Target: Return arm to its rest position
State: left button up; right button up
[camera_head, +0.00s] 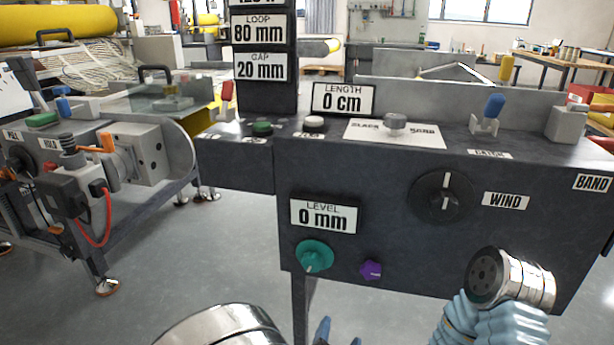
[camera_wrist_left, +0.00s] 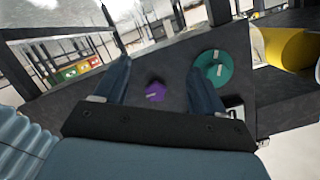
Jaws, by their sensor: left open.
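My left gripper (camera_head: 338,338) shows at the bottom edge of the head view, with only its blue fingertips visible. It is open and empty. In the left wrist view its two fingers (camera_wrist_left: 158,66) stand apart, and a purple knob (camera_wrist_left: 154,91) shows in the gap between them, beyond the tips. In the head view the purple knob (camera_head: 371,270) is on the dark panel front (camera_head: 400,240), above the fingertips and apart from them. A teal knob (camera_head: 314,256) is left of it, and also shows in the left wrist view (camera_wrist_left: 212,69). My right gripper is not visible.
The LEVEL display (camera_head: 324,216) reads 0 mm and the LENGTH display (camera_head: 343,99) 0 cm. A black WIND dial (camera_head: 440,197) is on the panel. A blue-capped lever (camera_head: 494,106) stands on top. A grey machine (camera_head: 140,150) is at left. Open floor (camera_head: 215,250) lies below.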

pick_arm(q)
jog(key=w+a+f+n+g+y, duration=0.2)
jog(key=a+f+n+g, duration=0.15)
jog(key=a+f, duration=0.5)
jog(key=s+a+f+n+g+h+p, duration=0.1)
jog(key=s+a+f+n+g, duration=0.2)
jog(key=s+a+f+g, duration=0.2)
jog(key=s+a+f+n+g+h+p, duration=0.1)
jog(key=s+a+f+n+g, duration=0.3)
jog(key=s+f, duration=0.3)
notch_tip(320, 180, down, 4)
jog(key=shift+a+f+g+h+p, duration=0.1)
jog(key=shift+a+g+h+p, duration=0.2)
jog(key=shift+a+g, duration=0.45)
jog(key=shift+s+n, duration=0.1)
jog(key=shift+n, duration=0.15)
